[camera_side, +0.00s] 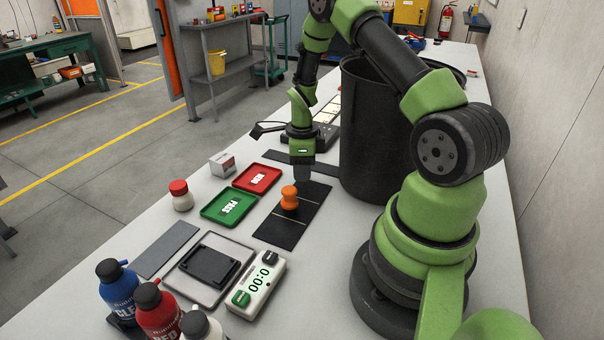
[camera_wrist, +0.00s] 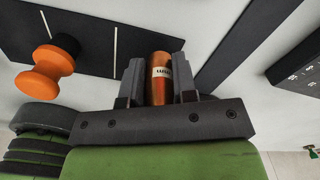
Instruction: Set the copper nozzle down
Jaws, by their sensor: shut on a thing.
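The copper nozzle (camera_wrist: 161,75) is a shiny copper cylinder with a pale printed label. My gripper (camera_wrist: 160,88) is shut on it, with a dark finger on each side, in the wrist view. In the side view my gripper (camera_side: 302,172) points down at the far end of a black mat (camera_side: 278,232) with thin pale lines. The nozzle cannot be made out in the side view. In the wrist view the nozzle overlaps the mat (camera_wrist: 95,62); whether it touches it I cannot tell.
An orange spool-shaped piece (camera_side: 289,197) stands on the mat, close to my gripper. A red tray (camera_side: 257,178) and a green tray (camera_side: 229,208) lie to the left. A large black bin (camera_side: 375,140) stands to the right. A white box (camera_side: 222,164) sits beyond the trays.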

